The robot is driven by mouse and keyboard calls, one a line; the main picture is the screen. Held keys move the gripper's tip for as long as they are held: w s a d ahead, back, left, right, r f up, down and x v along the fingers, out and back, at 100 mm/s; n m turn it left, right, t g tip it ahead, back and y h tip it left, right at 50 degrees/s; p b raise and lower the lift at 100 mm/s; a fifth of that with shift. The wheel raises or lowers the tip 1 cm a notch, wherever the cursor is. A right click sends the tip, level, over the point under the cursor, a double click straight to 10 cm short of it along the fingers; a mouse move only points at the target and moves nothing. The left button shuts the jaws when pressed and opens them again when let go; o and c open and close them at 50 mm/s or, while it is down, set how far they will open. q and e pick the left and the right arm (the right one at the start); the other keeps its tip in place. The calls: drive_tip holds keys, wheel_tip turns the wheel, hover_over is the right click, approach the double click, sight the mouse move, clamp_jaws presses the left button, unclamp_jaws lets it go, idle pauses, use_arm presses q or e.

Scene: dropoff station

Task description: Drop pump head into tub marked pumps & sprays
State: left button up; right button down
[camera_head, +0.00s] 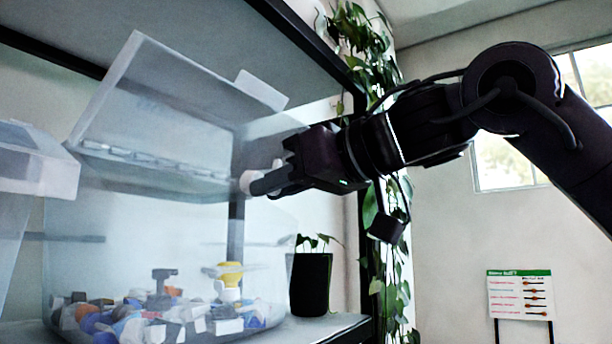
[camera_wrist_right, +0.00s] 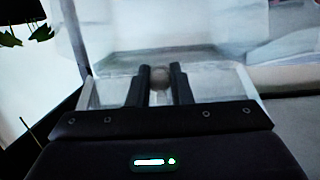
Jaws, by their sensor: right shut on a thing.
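My right gripper (camera_head: 268,182) reaches in from the right at the clear tub's (camera_head: 150,240) upper right part, below the raised lid (camera_head: 170,100). It is shut on a small whitish pump head (camera_head: 247,182), which shows at the fingertips. In the right wrist view the pump head (camera_wrist_right: 159,77) is a rounded greyish end between the two dark fingers (camera_wrist_right: 160,85); the rest of it is hidden. Through the tub's wall I see many mixed pieces at the bottom, among them a yellow pump piece (camera_head: 229,274) and a dark one (camera_head: 163,280). No readable label shows on the tub. My left gripper is not in view.
Another clear container (camera_head: 38,165) stands at the left edge. A potted plant (camera_head: 311,284) in a black pot stands right of the tub on the shelf. A dark shelf post and hanging vine (camera_head: 375,240) are behind my arm. A small sign (camera_head: 520,295) stands at lower right.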

drive_tip(key=r+x, duration=0.1)
drive_tip(key=x, duration=0.7)
drive_tip(key=shift+w+a+f, duration=0.15)
drive_tip(key=shift+w+a, duration=0.15)
drive_tip(key=shift+a, duration=0.15)
drive_tip(key=shift+d, duration=0.1)
drive_tip(key=c, duration=1.2)
unclamp_jaws()
drive_tip(key=shift+c, duration=0.2)
drive_tip(key=shift+s+d+b, duration=0.25)
drive_tip(key=shift+d+b, duration=0.05)
drive_tip(key=b+v, duration=0.2)
drive_tip(key=v, duration=0.4)
drive_tip(key=shift+s+d+b, duration=0.1)
drive_tip(key=shift+d+b, duration=0.1)
drive_tip(key=shift+b, duration=0.15)
drive_tip(key=shift+s+d, duration=0.2)
drive_tip(key=shift+d, duration=0.05)
drive_tip(key=shift+a, duration=0.1)
